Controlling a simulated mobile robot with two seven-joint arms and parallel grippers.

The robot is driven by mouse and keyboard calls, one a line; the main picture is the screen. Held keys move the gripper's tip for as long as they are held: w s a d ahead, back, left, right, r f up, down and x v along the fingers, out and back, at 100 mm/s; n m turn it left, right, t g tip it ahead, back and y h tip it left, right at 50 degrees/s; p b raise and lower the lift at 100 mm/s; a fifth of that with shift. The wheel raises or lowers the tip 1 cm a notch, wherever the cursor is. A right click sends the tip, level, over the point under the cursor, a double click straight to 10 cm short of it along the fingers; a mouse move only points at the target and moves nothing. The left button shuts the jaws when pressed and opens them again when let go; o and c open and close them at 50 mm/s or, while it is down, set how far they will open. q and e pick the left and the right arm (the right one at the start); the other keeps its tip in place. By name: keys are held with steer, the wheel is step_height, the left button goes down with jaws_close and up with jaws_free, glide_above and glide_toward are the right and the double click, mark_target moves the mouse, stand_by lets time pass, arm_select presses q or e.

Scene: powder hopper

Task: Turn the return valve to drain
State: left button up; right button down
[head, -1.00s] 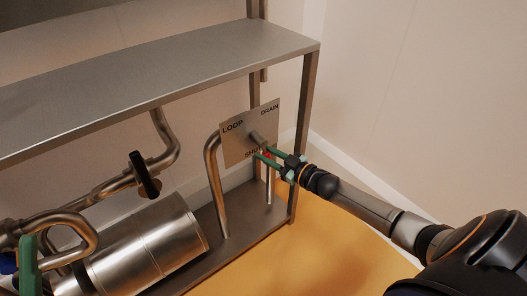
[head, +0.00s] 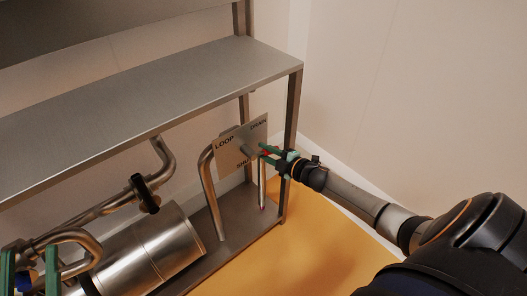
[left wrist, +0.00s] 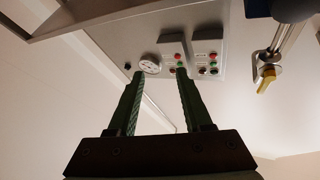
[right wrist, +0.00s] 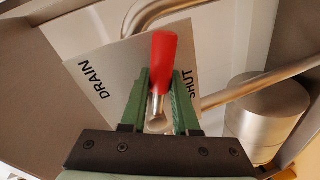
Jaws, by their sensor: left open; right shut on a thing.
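The return valve's label plate (head: 228,153) reads LOOP at upper left, DRAIN at upper right and SHUT at the bottom. Its red handle (right wrist: 165,52) lies between the DRAIN and SHUT labels; in the head view it points right from the hub. My right gripper (head: 266,153) is shut on this handle, with the metal stem between its green fingers in the right wrist view (right wrist: 163,88). The fingers partly hide the handle in the head view. My left gripper (head: 29,258) is open and empty at the lower left.
A steel shelf (head: 150,105) runs above the pipes. A steel cylinder (head: 150,250) and a black-handled pipe valve (head: 145,194) stand left of the plate. The left wrist view shows a panel with a gauge (left wrist: 150,64) and buttons. Orange floor (head: 300,240) is clear at right.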

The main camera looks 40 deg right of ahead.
steer(key=r+n, duration=0.1)
steer(key=n+h+p, duration=0.1)
steer(key=shift+d+r+n, duration=0.15)
steer(key=shift+r+n, duration=0.2)
steer(key=shift+n, duration=0.05)
arm_select(q)
step_height(320, 180, down, 11)
steer(key=w+n+g+y, duration=0.1)
steer(key=n+g+y, duration=0.1)
steer(key=g+y, duration=0.1)
steer(key=shift+w+a+r+n+g+y, duration=0.15)
steer(key=shift+w+a+n+g+y, duration=0.15)
steer(key=shift+a+n+g, duration=0.15)
arm_select(e)
steer(key=shift+r+n, duration=0.1)
steer(key=shift+n, duration=0.2)
arm_select(q)
steer(key=shift+d, duration=0.1)
arm_select(e)
steer(key=c, duration=0.7)
jaws_free()
arm_select(q)
steer(key=shift+p, duration=0.3)
arm_select(e)
steer(key=shift+o, duration=0.2)
steer(key=shift+s, duration=0.1)
